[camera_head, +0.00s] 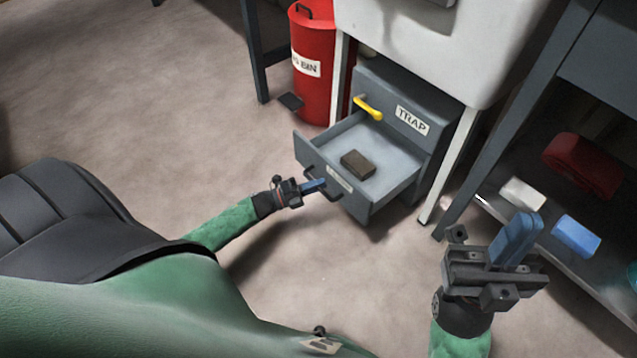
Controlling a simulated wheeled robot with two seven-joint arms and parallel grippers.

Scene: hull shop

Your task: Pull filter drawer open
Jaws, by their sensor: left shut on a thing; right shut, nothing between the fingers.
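The filter drawer (398,188) is a grey drawer pulled well out of a grey cabinet (437,107) labelled TRAP. A dark brown block (358,164) lies inside it. A label sits on the drawer's front, beside a dark handle (330,192). My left gripper (318,186) is at the drawer front, its blue fingers shut on the handle. My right gripper (517,240) is at the lower right, apart from the drawer, with its blue fingers shut and empty.
A yellow handle (368,108) is on the cabinet above the drawer. A white basin (430,45) overhangs the cabinet. A red bin (314,70) stands behind at the left. A shelf at right holds a red item (582,165), a white block (523,194) and a blue block (576,236).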

